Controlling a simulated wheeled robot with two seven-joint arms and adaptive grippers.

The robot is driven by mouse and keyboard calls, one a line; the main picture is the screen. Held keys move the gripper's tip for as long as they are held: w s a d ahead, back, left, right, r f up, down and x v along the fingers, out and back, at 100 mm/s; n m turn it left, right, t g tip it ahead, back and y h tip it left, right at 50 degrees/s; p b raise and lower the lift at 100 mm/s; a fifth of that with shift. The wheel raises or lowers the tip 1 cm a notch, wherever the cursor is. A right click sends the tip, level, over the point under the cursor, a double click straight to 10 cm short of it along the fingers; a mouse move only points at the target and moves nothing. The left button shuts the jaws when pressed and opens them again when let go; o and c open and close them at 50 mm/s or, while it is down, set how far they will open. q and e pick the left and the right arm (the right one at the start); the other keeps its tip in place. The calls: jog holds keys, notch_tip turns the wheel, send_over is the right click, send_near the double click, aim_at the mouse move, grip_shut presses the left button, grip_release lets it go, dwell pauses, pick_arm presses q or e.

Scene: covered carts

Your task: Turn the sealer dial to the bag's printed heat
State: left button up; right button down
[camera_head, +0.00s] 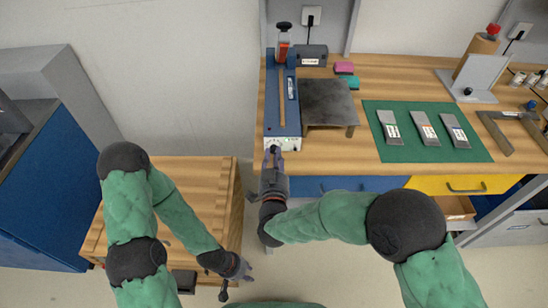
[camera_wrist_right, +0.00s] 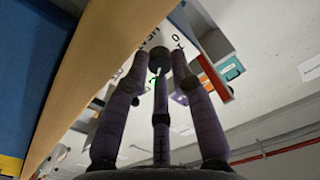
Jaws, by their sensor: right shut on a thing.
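The blue sealer (camera_head: 270,95) stands at the left end of the wooden bench, its white front panel (camera_head: 292,143) facing me. My right gripper (camera_head: 273,154) is at that panel, shut on the dark dial knob. In the right wrist view the knob (camera_wrist_right: 160,58) sits between the fingertips of my right gripper (camera_wrist_right: 160,66), with printed marks around it partly hidden by the fingers. Three grey bags (camera_head: 390,126) (camera_head: 425,128) (camera_head: 456,130) with labels lie on a green mat (camera_head: 400,154); the print is too small to read. My left gripper (camera_head: 236,281) is low, empty and open, away from the sealer.
A dark metal stand (camera_head: 328,98) is right of the sealer, with pink and green blocks (camera_head: 345,68) behind it. A wooden cart top (camera_head: 200,185) is at lower left. Drawers run under the bench edge.

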jog(key=c, duration=1.1)
grip_release()
jog(key=shift+o, duration=0.2)
jog(key=shift+s, duration=0.1)
jog(key=shift+f, duration=0.1)
jog(key=shift+s, duration=0.25)
jog(key=s, duration=0.7)
jog(key=shift+s, duration=0.2)
